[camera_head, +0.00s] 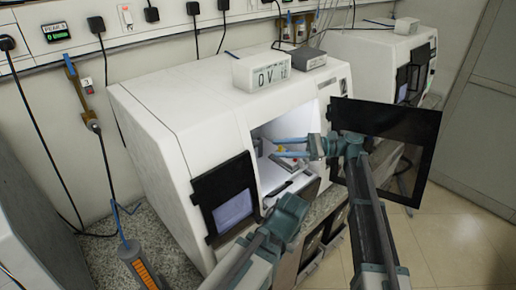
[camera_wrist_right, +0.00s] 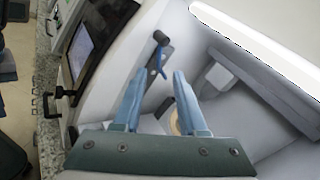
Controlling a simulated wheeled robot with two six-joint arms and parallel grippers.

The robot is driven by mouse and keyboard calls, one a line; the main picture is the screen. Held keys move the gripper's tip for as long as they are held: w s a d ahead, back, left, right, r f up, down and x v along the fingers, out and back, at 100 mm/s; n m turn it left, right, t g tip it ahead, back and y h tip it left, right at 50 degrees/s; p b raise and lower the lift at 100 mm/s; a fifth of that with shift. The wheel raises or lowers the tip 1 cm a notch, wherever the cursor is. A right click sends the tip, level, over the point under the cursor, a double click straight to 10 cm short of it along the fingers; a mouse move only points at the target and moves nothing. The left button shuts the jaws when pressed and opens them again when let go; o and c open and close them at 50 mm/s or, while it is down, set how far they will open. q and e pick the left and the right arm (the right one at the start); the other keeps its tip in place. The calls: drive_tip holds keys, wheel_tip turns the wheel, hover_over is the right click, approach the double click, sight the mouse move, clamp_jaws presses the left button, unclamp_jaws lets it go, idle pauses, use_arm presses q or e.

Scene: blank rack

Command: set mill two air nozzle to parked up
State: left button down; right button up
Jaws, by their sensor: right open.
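The white mill (camera_head: 180,130) stands in the middle of the head view, with its lit chamber open. My right gripper (camera_head: 273,148) reaches into the chamber, with its two blue fingers apart and nothing visible between them. In the right wrist view, a dark bracket with a black round end and a blue stem (camera_wrist_right: 160,55), perhaps the air nozzle, is on the chamber wall just beyond the open fingertips (camera_wrist_right: 160,76). I see no contact with it. My left gripper (camera_head: 290,208) is low in front of the chamber opening; its fingers are not clear.
The dark mill door (camera_head: 385,135) stands swung open to the right, close beside my right arm. A dark-framed screen (camera_head: 232,200) is on the mill's front left. A white labelled box (camera_head: 261,73) sits on top. A second machine (camera_head: 375,60) stands behind at right.

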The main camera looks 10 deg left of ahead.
drive_tip(key=x, duration=0.7)
drive_tip(key=shift+a, duration=0.25)
drive_tip(key=shift+s+f, duration=0.1)
clamp_jaws()
idle(1.1)
